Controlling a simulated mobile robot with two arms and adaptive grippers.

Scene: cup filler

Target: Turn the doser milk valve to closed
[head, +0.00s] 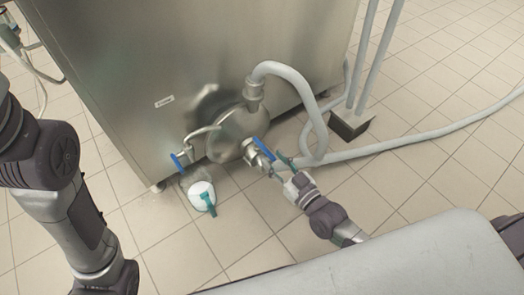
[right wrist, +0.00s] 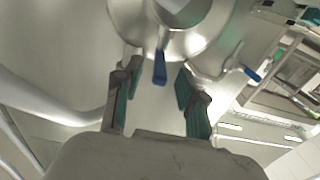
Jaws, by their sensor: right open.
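A blue valve handle (head: 264,149) sits on the metal valve body (head: 254,156) at the front of the round steel doser vessel (head: 228,132). My right gripper (head: 282,165) is open close to this handle in the head view. In the right wrist view, the blue handle (right wrist: 160,67) shows between the tips of the open right gripper (right wrist: 158,74), and I see no clear contact. A second blue handle (head: 179,161) is on a thinner pipe at the left; it also shows at the right of the wrist view (right wrist: 253,75).
A white jug (head: 201,194) with a teal handle stands on the tiled floor below the left valve. A thick grey hose (head: 302,88) loops from the vessel and runs along the floor close to my right gripper. The steel cabinet (head: 150,70) stands behind.

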